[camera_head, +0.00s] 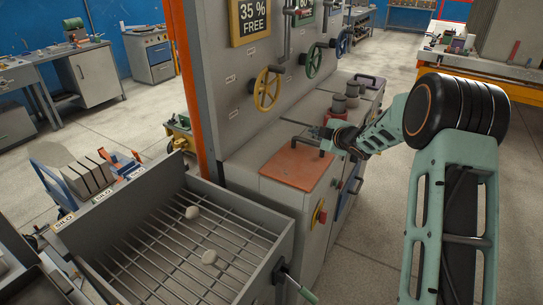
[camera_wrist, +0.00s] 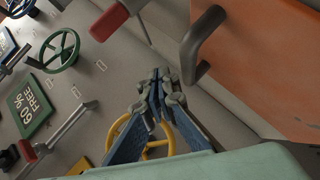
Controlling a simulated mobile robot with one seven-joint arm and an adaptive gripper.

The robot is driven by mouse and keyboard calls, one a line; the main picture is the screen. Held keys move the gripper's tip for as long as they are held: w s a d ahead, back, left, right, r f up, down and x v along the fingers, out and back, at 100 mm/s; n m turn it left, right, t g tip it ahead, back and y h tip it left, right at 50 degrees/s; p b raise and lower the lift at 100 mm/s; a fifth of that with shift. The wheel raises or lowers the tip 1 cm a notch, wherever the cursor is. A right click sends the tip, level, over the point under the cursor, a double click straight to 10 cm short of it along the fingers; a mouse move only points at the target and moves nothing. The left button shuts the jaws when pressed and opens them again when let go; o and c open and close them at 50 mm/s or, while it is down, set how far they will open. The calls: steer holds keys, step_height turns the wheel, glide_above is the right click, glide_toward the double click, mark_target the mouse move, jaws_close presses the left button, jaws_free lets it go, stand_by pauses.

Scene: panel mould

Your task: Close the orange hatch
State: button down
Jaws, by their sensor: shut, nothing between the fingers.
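The orange hatch (camera_head: 297,168) is a square panel on top of the grey cabinet, below the handwheels. It lies flat or nearly flat there; I cannot tell whether a small gap is left under it. Its dark bar handle (camera_head: 308,143) is at the far right edge. In the wrist view the hatch (camera_wrist: 275,65) fills the upper right, with its handle (camera_wrist: 206,42) at its left edge. My gripper (camera_wrist: 160,80) is shut and empty, just left of the handle and apart from it in that view. In the head view my gripper (camera_head: 330,145) is beside the handle, partly hidden by my wrist.
Yellow (camera_head: 266,89) and green (camera_head: 314,60) handwheels stand out from the upright panel behind. A red handle (camera_wrist: 110,20) is near my fingers. A grated tray (camera_head: 190,250) is in front. Floor is clear at right.

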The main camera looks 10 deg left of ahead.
steer(key=shift+w+f, duration=0.15)
steer(key=shift+f, duration=0.25)
steer(key=shift+r, duration=0.1)
